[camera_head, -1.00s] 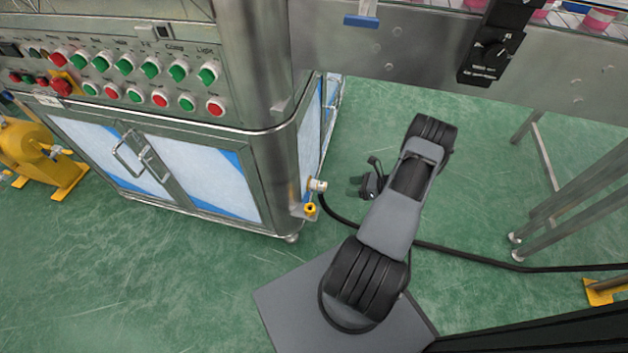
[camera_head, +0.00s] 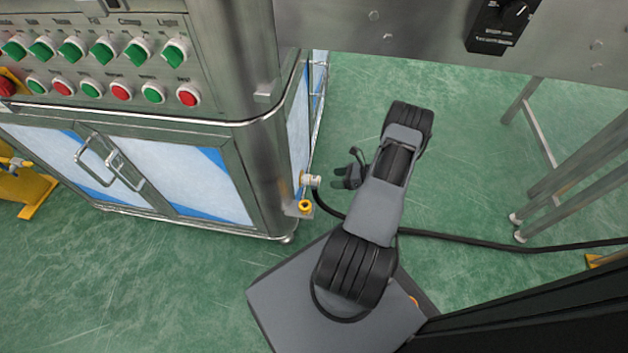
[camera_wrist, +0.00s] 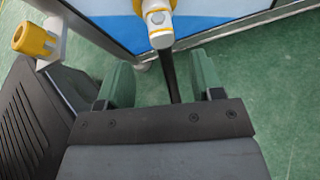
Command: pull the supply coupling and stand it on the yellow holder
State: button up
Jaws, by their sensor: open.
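The supply coupling (camera_head: 314,181) is a pale fitting on the side of the steel cabinet, with a black hose hanging from it. In the wrist view the coupling (camera_wrist: 160,28) shows at top centre, white with a yellow collar behind it. The yellow holder (camera_head: 305,206) sits on a small bracket just below the coupling; it also shows at upper left of the wrist view (camera_wrist: 36,40). My gripper (camera_head: 341,178) is to the right of the coupling, apart from it. In the wrist view its green fingers (camera_wrist: 160,82) are spread apart and empty, with the hose running between them.
The steel cabinet (camera_head: 275,105) with a button panel stands to the left of my arm. The black hose (camera_head: 470,243) runs right across the green floor. Conveyor legs (camera_head: 570,180) stand at the right. A yellow machine (camera_head: 25,188) is at the far left.

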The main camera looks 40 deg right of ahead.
aim_at(316, 180)
jog(key=shift+b+x, duration=1)
jog(key=shift+x, duration=3.35)
jog(key=shift+c, duration=0.4)
jog(key=c, duration=0.9)
jog(key=o, duration=1.4)
jog(key=shift+o, duration=0.2)
jog(key=p+v, duration=0.3)
jog(key=v, duration=1)
jog(key=shift+s+d+r+p, duration=0.2)
jog(key=shift+d+p, duration=0.1)
jog(key=shift+p, duration=0.1)
jog(key=shift+c, duration=0.3)
